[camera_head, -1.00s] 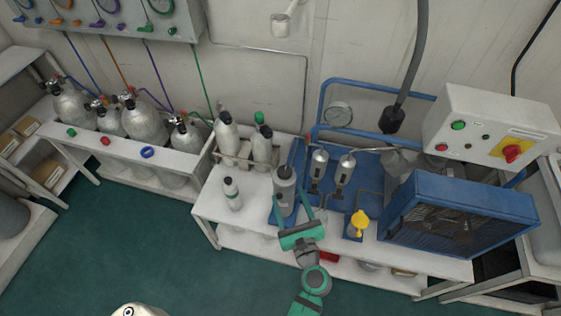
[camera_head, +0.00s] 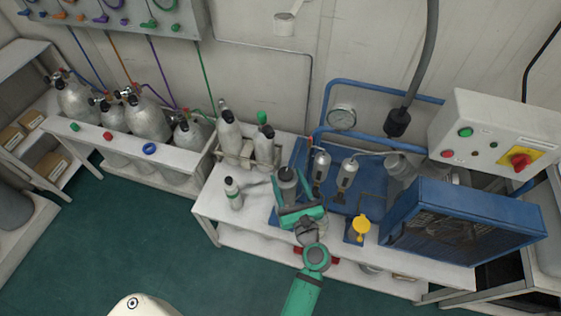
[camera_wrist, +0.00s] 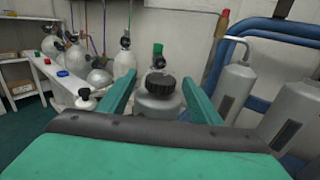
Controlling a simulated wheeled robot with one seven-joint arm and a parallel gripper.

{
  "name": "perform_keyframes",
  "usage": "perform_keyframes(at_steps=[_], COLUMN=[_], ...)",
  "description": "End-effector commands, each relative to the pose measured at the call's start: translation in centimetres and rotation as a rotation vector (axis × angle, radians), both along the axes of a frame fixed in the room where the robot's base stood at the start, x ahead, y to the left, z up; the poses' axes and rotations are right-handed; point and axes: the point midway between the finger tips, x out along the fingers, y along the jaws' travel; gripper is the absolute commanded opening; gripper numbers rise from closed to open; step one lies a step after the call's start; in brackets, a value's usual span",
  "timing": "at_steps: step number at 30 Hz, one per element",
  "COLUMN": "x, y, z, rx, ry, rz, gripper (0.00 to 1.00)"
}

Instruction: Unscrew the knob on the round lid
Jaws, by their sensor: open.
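The knob (camera_wrist: 160,84) is black and ribbed and sits on top of the round lid (camera_wrist: 158,104) of a grey cylindrical canister. My gripper (camera_head: 296,192) is open at the canister's near side. In the wrist view its two green fingers (camera_wrist: 158,90) lie to the left and right of the knob, with visible space on both sides. The knob is not held. Whether the fingertips reach past the knob in depth I cannot tell.
A small white bottle (camera_head: 233,192) stands left of the canister, and silver cylinders (camera_head: 263,146) stand behind it. A blue-framed compressor (camera_head: 460,222) fills the bench's right side.

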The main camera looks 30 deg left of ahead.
Motion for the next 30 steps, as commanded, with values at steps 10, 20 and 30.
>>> perform_keyframes(at_steps=[10,20,30], x=[3.6,4.6,4.7], y=[4.7,6.1,6.0], z=[0.1,0.0,0.0], rx=[0.0,-0.001,-0.001], ry=[-0.001,-0.002,-0.001], rz=[0.007,0.007,0.006], gripper=[0.59,0.59,0.23])
